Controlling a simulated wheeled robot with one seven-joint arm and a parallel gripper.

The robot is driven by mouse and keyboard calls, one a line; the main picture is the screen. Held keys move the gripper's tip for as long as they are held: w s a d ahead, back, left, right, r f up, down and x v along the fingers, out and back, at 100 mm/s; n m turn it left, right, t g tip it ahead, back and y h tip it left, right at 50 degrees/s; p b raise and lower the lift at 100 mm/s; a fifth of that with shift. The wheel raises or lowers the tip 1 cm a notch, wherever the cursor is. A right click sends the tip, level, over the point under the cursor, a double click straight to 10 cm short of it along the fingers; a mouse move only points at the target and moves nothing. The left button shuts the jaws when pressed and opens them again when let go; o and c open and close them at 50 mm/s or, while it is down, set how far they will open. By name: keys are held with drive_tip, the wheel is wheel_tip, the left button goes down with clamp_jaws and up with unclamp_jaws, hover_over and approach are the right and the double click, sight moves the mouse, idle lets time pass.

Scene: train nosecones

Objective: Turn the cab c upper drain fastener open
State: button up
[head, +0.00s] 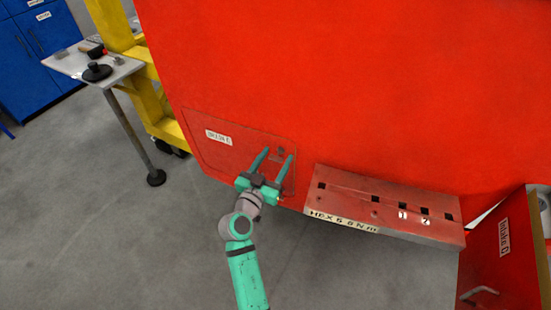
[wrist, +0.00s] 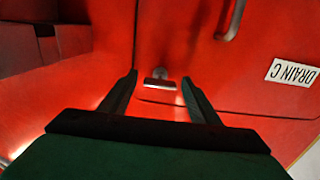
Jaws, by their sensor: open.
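The red drain panel (head: 240,158), with a white label (head: 218,137), is set low in the red cab side; in the wrist view the label (wrist: 293,72) reads DRAIN C. A small metal fastener (head: 279,152) sits near the panel's upper right corner. In the wrist view the fastener (wrist: 160,81) shows as a short pale bar below a round part. My gripper (head: 278,154) is open and empty, its two fingers reaching toward the panel. In the wrist view my gripper (wrist: 158,76) has a finger on either side of the fastener, with visible gaps. Whether the fingertips touch the panel is unclear.
A metal handle (wrist: 231,20) is on the red surface in the wrist view. A red tool block (head: 385,207) with square holes stands right of the panel. A small table (head: 125,68) and yellow frame (head: 140,60) are at left. Grey floor (head: 120,220) lies clear at lower left.

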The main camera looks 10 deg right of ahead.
drive_tip(key=c, duration=1.1)
drive_tip(key=shift+o, duration=0.2)
drive_tip(key=shift+n, duration=0.3)
drive_tip(key=n, duration=0.4)
drive_tip(key=shift+w, duration=0.1)
drive_tip(key=n, duration=0.5)
drive_tip(key=shift+f, duration=0.1)
drive_tip(key=n, duration=0.4)
drive_tip(key=shift+n, duration=2.1)
drive_tip(key=shift+f, duration=0.1)
